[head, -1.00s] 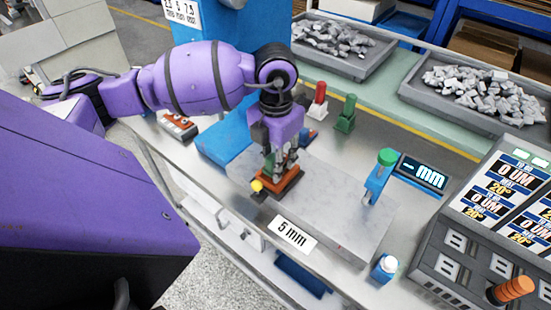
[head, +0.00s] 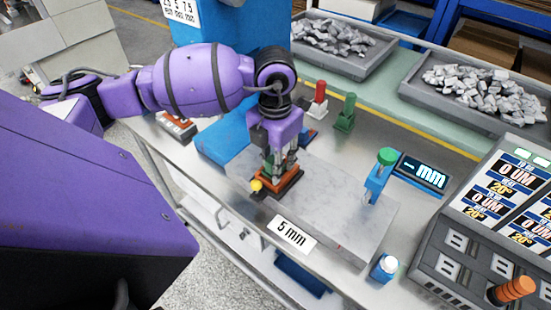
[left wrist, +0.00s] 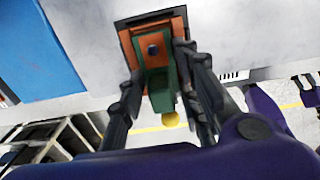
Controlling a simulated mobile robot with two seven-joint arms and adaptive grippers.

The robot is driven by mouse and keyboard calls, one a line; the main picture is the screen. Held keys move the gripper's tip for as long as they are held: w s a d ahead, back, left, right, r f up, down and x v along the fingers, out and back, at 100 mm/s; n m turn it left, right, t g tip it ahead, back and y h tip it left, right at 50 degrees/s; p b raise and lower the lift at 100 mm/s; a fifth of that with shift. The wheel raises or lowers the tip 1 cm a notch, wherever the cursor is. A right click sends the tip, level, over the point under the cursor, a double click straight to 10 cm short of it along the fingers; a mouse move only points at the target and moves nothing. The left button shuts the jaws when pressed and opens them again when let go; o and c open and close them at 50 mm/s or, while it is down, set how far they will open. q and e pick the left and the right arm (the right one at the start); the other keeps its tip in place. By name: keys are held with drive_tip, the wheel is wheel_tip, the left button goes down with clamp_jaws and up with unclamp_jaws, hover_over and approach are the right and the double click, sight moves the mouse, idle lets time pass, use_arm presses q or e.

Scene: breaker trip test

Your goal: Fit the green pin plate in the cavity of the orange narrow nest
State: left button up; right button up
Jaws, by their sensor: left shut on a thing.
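The orange narrow nest (head: 291,181) sits on a dark base at the left end of the grey stone slab, with a yellow knob (head: 256,186) beside it. In the left wrist view the nest (left wrist: 127,42) shows as an orange frame around the green pin plate (left wrist: 158,88). My left gripper (head: 278,168) is over the nest, its fingers shut on the green plate. The plate overlaps the nest's opening in that view; I cannot tell whether it is seated or held just above. My right gripper is not seen in the head view.
A blue block (head: 222,138) lies behind and left of the slab (head: 335,205). A blue gauge stand (head: 376,185) with a green knob stands on the slab's right part. Red (head: 318,100) and green (head: 345,112) upright pieces stand behind. Grey bins (head: 345,62) line the back.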

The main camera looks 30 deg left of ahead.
use_arm(q)
drive_tip(key=shift+f, duration=0.5)
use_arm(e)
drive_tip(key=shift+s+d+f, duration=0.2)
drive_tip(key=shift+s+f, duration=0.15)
use_arm(q)
drive_tip(key=o, duration=1.3)
drive_tip(key=shift+o, duration=0.2)
drive_tip(key=shift+r, duration=0.15)
wheel_tip(320, 180, up, 12)
drive_tip(key=shift+f, duration=0.1)
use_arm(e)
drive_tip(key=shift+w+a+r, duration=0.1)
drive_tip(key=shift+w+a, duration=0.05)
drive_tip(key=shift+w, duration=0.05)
use_arm(q)
drive_tip(key=o, duration=0.8)
drive_tip(key=shift+o, duration=0.2)
